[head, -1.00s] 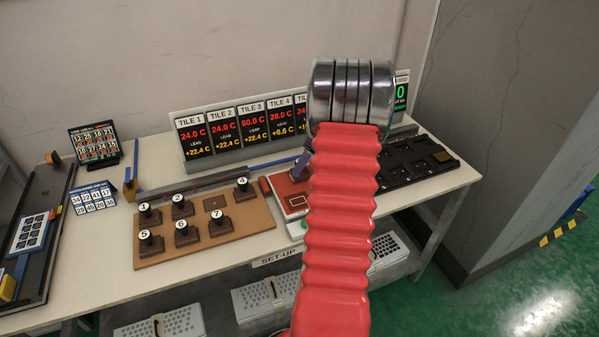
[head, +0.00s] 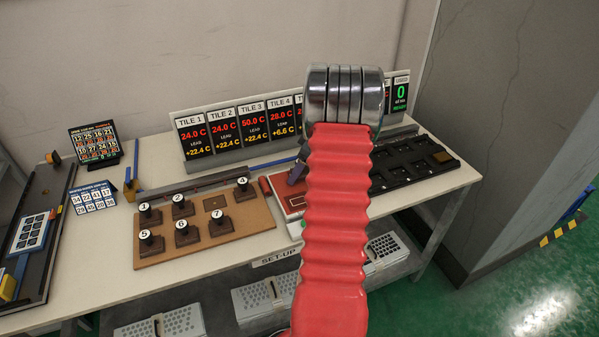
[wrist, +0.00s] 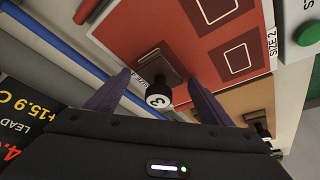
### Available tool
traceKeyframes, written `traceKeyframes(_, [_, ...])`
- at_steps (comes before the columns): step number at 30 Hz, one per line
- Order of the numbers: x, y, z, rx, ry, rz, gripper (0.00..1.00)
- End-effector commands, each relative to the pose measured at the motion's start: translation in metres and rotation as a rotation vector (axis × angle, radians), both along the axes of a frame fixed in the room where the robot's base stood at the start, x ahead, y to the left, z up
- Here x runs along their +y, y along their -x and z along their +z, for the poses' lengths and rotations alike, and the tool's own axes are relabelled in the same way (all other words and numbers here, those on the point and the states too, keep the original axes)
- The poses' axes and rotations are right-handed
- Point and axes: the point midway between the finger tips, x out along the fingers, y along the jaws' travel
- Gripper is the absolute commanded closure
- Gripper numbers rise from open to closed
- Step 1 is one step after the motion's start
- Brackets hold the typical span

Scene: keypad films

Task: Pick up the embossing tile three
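The embossing tile three (wrist: 157,93) is a dark block with a round black knob and a white "3" label. It sits on the red plate (wrist: 135,35), beside a printed empty outline, in the wrist view. My gripper (wrist: 161,80) is open, with one purple finger on each side of the knob and visible gaps between. The knob lies between the fingers and shows no clear contact. In the head view my red arm sleeve hides most of the gripper and the tile; a purple finger (head: 297,173) shows over the red plate (head: 287,201).
A brown board (head: 160,260) holds several numbered knobbed tiles left of the red plate, with one bare slot. Display panels (head: 253,122) stand behind. A black slotted tray (head: 395,176) lies to the right. A blue bar (wrist: 60,50) runs close by in the wrist view.

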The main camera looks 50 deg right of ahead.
Motion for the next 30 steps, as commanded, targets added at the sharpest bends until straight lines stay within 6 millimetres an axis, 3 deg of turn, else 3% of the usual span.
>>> traceKeyframes(24, [-0.0003, 0.0003, -0.0001, 0.0, 0.0, -0.001, 0.84])
traceKeyframes(30, [-0.0004, 0.0003, 0.0003, 0.0, 0.001, -0.001, 0.85])
